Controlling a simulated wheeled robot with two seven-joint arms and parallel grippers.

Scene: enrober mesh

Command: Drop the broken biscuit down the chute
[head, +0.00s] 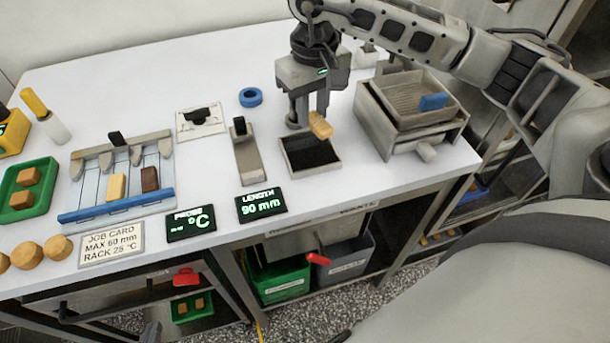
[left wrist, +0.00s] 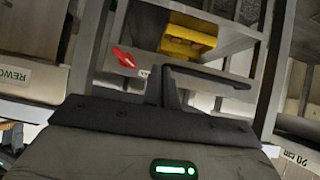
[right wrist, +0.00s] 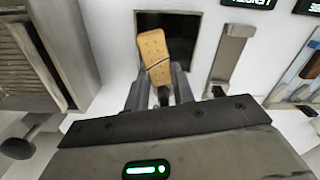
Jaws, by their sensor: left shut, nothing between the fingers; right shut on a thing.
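The broken biscuit (head: 320,125) is golden, with a dark crack line across it in the right wrist view (right wrist: 154,52). My right gripper (head: 308,122) is shut on its lower end; its fingers also show in the right wrist view (right wrist: 158,85). The biscuit is tilted and held above the back part of the chute (head: 311,172), a square dark opening with a pale rim. The opening also shows behind the biscuit in the right wrist view (right wrist: 182,35). My left gripper (left wrist: 163,80) is shut and empty, low by the under-table shelves.
A metal box with a ridged tray (head: 405,105) stands right of the chute, and a length gauge (head: 246,155) stands left of it. A rack (head: 115,195) holds two biscuits. Green (head: 280,282) and grey (head: 345,265) bins sit below the table.

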